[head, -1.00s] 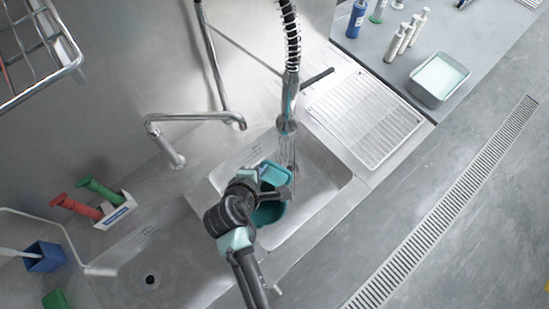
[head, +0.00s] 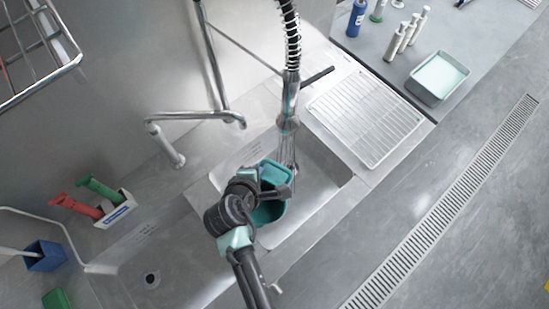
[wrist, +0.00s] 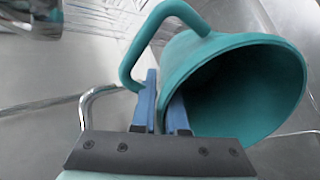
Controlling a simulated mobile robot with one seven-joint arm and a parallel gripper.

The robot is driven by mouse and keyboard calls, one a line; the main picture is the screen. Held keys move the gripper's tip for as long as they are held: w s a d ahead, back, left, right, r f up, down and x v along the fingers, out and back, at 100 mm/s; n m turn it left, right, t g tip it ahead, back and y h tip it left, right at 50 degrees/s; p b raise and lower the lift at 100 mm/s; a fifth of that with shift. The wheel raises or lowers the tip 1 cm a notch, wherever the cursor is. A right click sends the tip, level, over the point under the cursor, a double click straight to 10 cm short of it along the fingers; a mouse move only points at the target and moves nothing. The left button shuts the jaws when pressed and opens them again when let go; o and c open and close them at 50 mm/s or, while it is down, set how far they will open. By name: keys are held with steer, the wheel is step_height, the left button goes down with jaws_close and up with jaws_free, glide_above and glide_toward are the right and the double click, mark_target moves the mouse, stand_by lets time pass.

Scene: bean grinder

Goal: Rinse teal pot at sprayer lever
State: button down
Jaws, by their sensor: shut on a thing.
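The teal pot (head: 269,213) is held tilted over the right-hand sink basin, partly hidden by my arm in the head view. In the wrist view the teal pot (wrist: 222,82) has its open mouth facing the camera and its loop handle at upper left. My gripper (wrist: 166,100) is shut on the pot near the handle; the exact contact is partly hidden. In the head view my gripper (head: 276,187) is below and slightly left of the sprayer head (head: 287,124). Thin water streams (head: 285,152) fall from the sprayer head beside the pot. The dark lever (head: 317,77) juts right of the sprayer.
A curved faucet (head: 195,116) stands left of the sprayer. A wire drying rack (head: 367,119) lies right of the basin (head: 325,185). A caddy with red and green tools (head: 115,211) and a blue cup (head: 45,257) are at left.

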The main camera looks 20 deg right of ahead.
steer(key=shift+r, duration=0.1)
steer(key=v, duration=0.6)
steer(key=shift+s+a+f, duration=0.15)
steer(key=shift+s+f, duration=0.05)
steer(key=shift+s, duration=0.2)
stand_by(0.7)
